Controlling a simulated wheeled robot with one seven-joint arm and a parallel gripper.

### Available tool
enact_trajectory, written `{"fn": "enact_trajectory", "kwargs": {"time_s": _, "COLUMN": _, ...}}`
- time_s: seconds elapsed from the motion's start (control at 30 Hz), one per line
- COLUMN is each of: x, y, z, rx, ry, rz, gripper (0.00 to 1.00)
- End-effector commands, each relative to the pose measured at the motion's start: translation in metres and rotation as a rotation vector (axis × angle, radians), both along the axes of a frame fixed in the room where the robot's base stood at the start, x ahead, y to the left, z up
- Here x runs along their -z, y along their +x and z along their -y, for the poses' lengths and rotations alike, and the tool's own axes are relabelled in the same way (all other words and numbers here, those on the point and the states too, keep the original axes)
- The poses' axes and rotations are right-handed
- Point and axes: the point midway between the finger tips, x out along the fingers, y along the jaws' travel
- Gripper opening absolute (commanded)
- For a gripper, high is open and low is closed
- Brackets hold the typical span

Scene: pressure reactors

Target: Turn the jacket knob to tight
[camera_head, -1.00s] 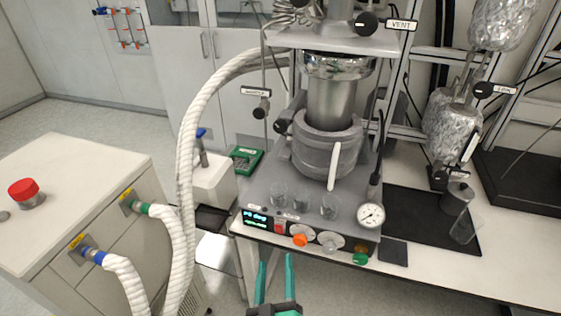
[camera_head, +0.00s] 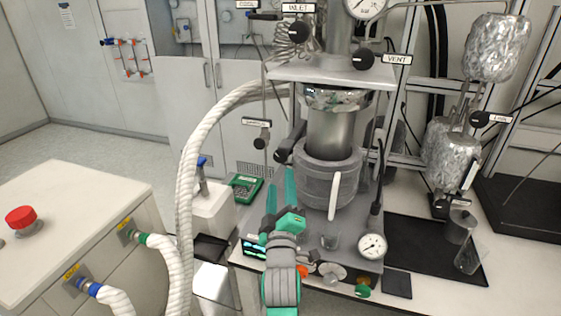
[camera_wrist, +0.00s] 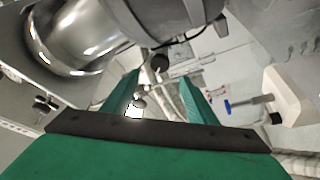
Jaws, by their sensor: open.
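The grey jacket (camera_head: 327,182) is a thick collar around the lower part of the steel vessel, with a white lever on its front. A dark knob (camera_head: 282,156) sits at the jacket's left side; no label on it is readable, so I cannot tell if it is the jacket knob. My gripper (camera_head: 281,170) points upward just below this knob, left of the jacket, open and empty. In the wrist view, a dark knob (camera_wrist: 160,63) shows beyond and between the spread green fingers, apart from them; which knob this is I cannot tell.
A hanging tagged valve with a dark knob (camera_head: 262,140) is just above left of my fingers. INLET (camera_head: 299,32) and VENT (camera_head: 363,58) knobs are higher. A white hose (camera_head: 190,160) runs left.

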Motion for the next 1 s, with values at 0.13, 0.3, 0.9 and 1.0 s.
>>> {"fn": "enact_trajectory", "kwargs": {"time_s": 0.13, "x": -0.006, "y": 0.022, "z": 0.000, "rx": 0.000, "ry": -0.001, "rz": 0.001, "gripper": 0.53}}
{"fn": "enact_trajectory", "kwargs": {"time_s": 0.3, "x": -0.013, "y": 0.052, "z": 0.000, "rx": 0.000, "ry": 0.001, "rz": 0.001, "gripper": 0.53}}
{"fn": "enact_trajectory", "kwargs": {"time_s": 0.9, "x": -0.022, "y": 0.096, "z": -0.001, "rx": 0.000, "ry": 0.002, "rz": 0.000, "gripper": 0.53}}
{"fn": "enact_trajectory", "kwargs": {"time_s": 1.0, "x": -0.022, "y": 0.095, "z": -0.001, "rx": 0.000, "ry": 0.002, "rz": 0.000, "gripper": 0.53}}
